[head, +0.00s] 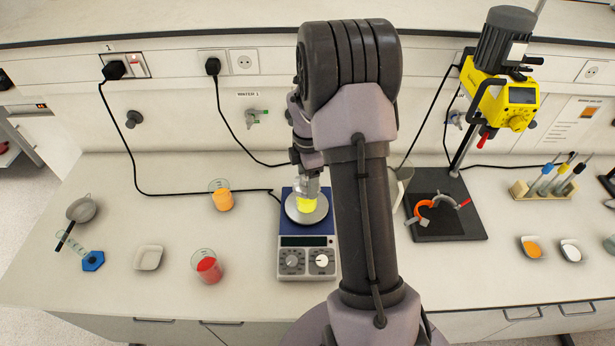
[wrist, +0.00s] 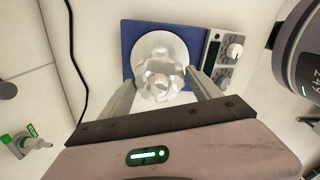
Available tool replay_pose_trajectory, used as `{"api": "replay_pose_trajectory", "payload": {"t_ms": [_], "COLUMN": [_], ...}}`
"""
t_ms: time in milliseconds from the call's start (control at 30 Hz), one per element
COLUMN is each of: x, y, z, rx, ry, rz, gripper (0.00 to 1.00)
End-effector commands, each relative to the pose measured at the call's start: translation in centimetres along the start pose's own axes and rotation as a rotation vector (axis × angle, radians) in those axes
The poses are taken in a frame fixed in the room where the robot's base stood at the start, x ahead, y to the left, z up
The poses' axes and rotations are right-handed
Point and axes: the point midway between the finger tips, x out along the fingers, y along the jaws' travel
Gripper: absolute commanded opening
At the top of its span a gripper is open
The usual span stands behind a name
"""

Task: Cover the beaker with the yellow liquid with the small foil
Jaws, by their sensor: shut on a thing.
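The beaker with the yellow liquid (head: 307,204) stands on the round plate of a blue and grey stirrer (head: 307,242). The small foil (wrist: 159,79) is a crumpled silver cap with a knob in its middle, seen from above in the wrist view. My gripper (head: 308,180) points down over the beaker, with its fingers shut on the foil. In the wrist view the foil lies in line with the plate (wrist: 160,42), and the beaker is hidden beneath it. I cannot tell whether the foil touches the beaker's rim.
A beaker with orange liquid (head: 222,200) and one with red liquid (head: 208,268) stand to the left, near a white dish (head: 148,257). A yellow overhead stirrer (head: 505,100) stands on the right. A black cable (head: 180,194) crosses the bench to the stirrer.

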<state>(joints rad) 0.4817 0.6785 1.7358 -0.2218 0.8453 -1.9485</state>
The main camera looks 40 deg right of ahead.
Motion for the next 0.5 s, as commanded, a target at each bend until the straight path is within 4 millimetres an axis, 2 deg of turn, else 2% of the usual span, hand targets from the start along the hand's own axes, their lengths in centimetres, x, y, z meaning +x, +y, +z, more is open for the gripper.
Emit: {"api": "replay_pose_trajectory", "payload": {"t_ms": [233,267,367,500], "x": [0.05,0.05,0.05,0.05], "y": [0.00,0.00,0.00,0.00], "z": [-0.01,-0.01,-0.01,-0.01], "rx": [0.000,0.000,0.000,0.000], "ry": [0.000,0.000,0.000,0.000], "rz": [0.000,0.000,0.000,0.000], "gripper": [0.34,0.78,0.98,0.98]}}
